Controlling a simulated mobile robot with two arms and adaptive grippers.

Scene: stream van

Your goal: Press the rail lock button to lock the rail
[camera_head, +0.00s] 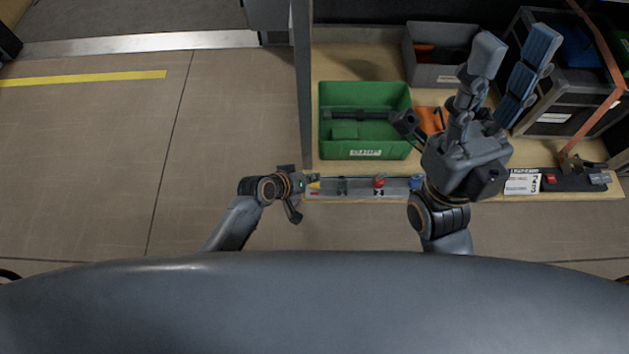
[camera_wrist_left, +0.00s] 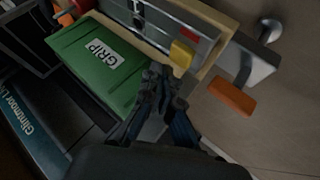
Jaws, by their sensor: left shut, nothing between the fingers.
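A rail strip (camera_head: 350,190) runs along the front edge of the wooden shelf in the head view. It carries a small yellow block (camera_head: 314,184) at its left end and a red knob (camera_head: 380,182) further right. The yellow block also shows in the left wrist view (camera_wrist_left: 181,54), with a red patch (camera_wrist_left: 188,33) beyond it. I cannot tell which part is the rail lock button. My left gripper (camera_head: 298,187) is shut and empty at the rail's left end; its fingertips (camera_wrist_left: 160,80) appear just short of the yellow block. My right gripper (camera_head: 508,60) is open and empty above the shelf.
A green crate (camera_head: 325,151) stands behind the rail, with a grey bin (camera_head: 445,74) further back. A dark post (camera_head: 302,90) rises at the shelf's left edge. An orange block (camera_wrist_left: 232,97) lies right of my left fingertips. The floor at left is clear.

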